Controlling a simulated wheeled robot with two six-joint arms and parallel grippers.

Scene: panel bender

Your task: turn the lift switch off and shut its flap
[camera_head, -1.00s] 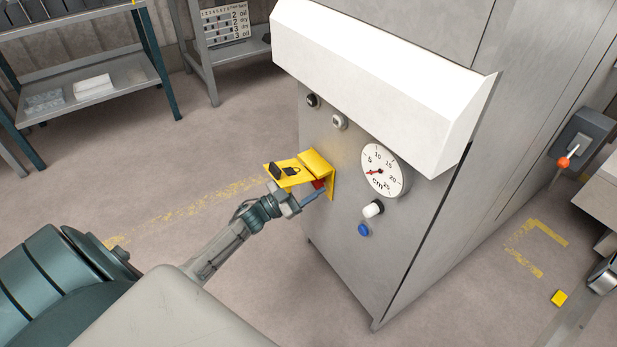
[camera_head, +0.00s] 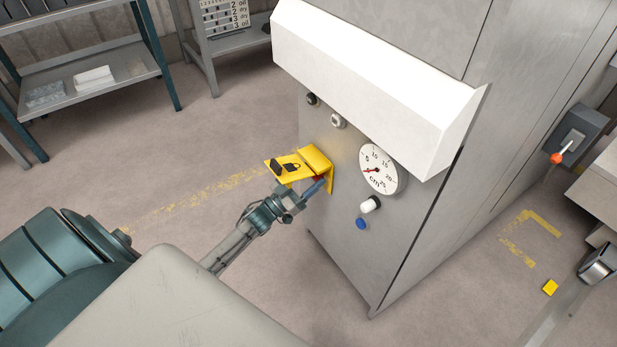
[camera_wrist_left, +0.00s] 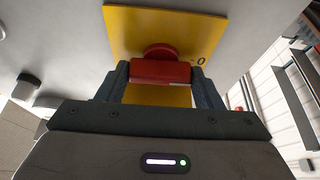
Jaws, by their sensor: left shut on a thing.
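The yellow flap (camera_head: 289,168) stands out open from the machine's front, with a dark padlock mark on it. Under it is the yellow switch plate (camera_head: 329,180), which fills the upper middle of the left wrist view (camera_wrist_left: 190,25). The red lift switch handle (camera_wrist_left: 160,72) lies crosswise between the fingers of my left gripper (camera_wrist_left: 161,78), which is shut on it. A "0" mark shows on the plate to the right of the handle. In the head view my left gripper (camera_head: 318,187) is below the flap, and the handle is mostly hidden. My right gripper is not in view.
The grey machine panel (camera_head: 345,235) carries a round dial (camera_head: 380,170), a white knob (camera_head: 371,204), a blue button (camera_head: 361,223) and two small knobs above. A white hood (camera_head: 370,90) juts out over them. A shelf rack (camera_head: 95,90) stands at the back left. The floor between is clear.

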